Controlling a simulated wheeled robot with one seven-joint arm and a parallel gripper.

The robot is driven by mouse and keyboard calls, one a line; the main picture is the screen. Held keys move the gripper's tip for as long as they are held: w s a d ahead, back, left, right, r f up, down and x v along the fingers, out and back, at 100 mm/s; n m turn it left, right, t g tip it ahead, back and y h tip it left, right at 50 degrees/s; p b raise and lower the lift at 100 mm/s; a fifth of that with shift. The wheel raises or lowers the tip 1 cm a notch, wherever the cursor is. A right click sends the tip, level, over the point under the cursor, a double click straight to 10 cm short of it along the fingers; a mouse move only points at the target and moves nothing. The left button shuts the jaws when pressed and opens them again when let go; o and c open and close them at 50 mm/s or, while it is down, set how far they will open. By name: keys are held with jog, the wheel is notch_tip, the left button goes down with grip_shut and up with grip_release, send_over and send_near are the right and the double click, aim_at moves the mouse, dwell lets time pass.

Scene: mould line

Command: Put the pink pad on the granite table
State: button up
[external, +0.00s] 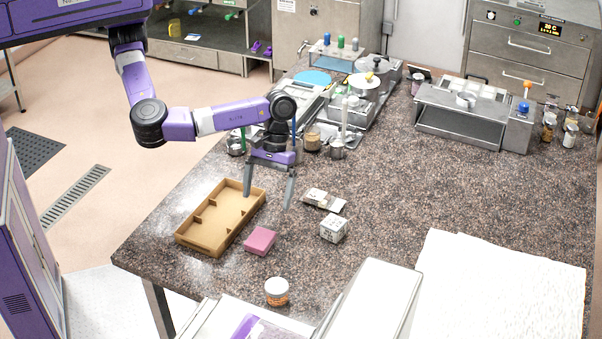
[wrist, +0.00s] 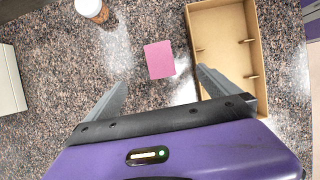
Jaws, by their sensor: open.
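The pink pad (external: 260,241) is a small flat block lying on the speckled granite table (external: 400,200), just right of the cardboard tray. In the wrist view the pink pad (wrist: 160,59) lies flat ahead of the fingertips, left of the tray. My gripper (external: 268,200) is open and empty above the table, behind the pad in the external view. It also shows in the wrist view (wrist: 160,75), its two fingers spread wide with nothing between them.
The cardboard tray (external: 181,238) with low dividers sits left of the pad. A small white-lidded jar (external: 277,292) stands near the front edge. A white box (external: 334,229) and small flat items (external: 323,200) lie to the right. The table's middle right is clear.

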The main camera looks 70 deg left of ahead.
notch_tip(320, 180, down, 3)
jog(key=w+a, duration=0.2)
jog(key=a, duration=0.1)
jog(key=m+t+b, duration=0.3)
jog(key=m+t, duration=0.4)
jog(key=m, duration=1)
send_near(260, 237)
jog(key=shift+w+d+f, duration=0.15)
jog(key=shift+w+f, duration=0.3)
jog(key=shift+w, duration=0.2)
jog(key=shift+m+g, duration=0.3)
jog(key=shift+m, duration=0.2)
jog(key=shift+s+p+x, duration=0.15)
jog(key=shift+p+x, duration=0.1)
jog(key=shift+x, duration=1.7)
jog(key=shift+s+p+x, duration=0.1)
jog(key=shift+p+x, duration=0.1)
jog(key=shift+x, duration=1.75)
jog(key=shift+f, duration=0.1)
